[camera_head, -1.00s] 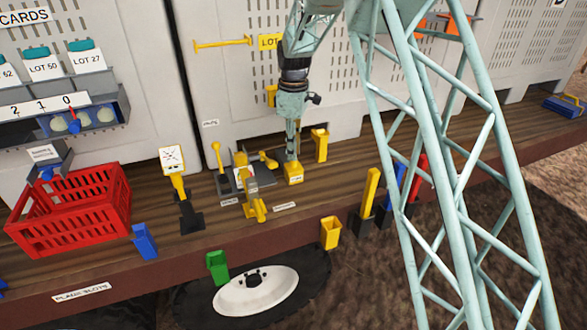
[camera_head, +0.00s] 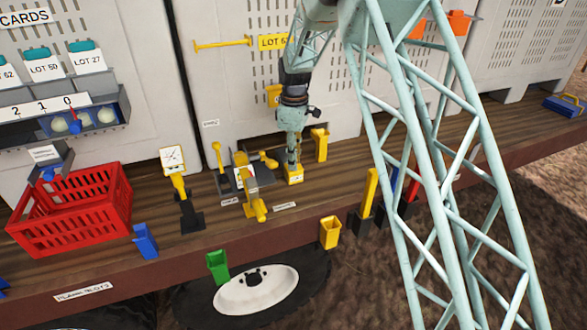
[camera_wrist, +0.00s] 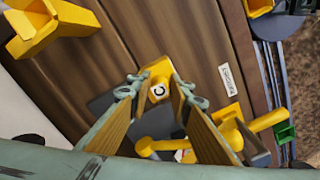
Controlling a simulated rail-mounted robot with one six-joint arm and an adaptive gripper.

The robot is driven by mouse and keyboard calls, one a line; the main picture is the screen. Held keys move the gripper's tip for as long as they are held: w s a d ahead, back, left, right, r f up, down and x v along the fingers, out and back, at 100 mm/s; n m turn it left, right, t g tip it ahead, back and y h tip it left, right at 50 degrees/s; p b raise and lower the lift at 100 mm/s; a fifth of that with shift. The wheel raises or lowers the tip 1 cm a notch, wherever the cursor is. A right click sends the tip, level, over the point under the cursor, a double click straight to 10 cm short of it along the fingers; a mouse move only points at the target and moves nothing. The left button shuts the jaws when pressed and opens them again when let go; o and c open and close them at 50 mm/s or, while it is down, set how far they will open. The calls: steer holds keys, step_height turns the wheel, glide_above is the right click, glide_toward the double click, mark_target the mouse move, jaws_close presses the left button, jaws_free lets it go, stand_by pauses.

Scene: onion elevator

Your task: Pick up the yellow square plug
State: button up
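The yellow square plug (camera_head: 294,176) stands on the wooden deck directly under my gripper (camera_head: 293,165). In the wrist view, the plug (camera_wrist: 158,72) has a white round mark with a dark letter C. It shows between the fingertips of my gripper (camera_wrist: 157,88). The two fingers are apart, one on each side of the plug, with slim gaps visible. Contact with its sides cannot be made out. The lower part of the plug is hidden.
A yellow and grey device with levers (camera_head: 250,180) stands just left of the plug. A yellow open-topped holder (camera_head: 320,145) stands close behind on the right. A red crate (camera_head: 75,205) is farther left. The deck's front edge is near, with a yellow bin (camera_head: 330,232) on it.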

steer(key=c, duration=0.5)
steer(key=shift+r, duration=0.15)
steer(key=shift+r+b, duration=0.3)
steer(key=shift+r, duration=1.3)
steer(key=s, duration=0.5)
steer(key=s+a+r+b, duration=0.1)
steer(key=s, duration=0.4)
steer(key=s+a+b, duration=0.1)
steer(key=s, duration=0.5)
steer(key=shift+r, duration=0.25)
steer(key=shift+w, duration=0.1)
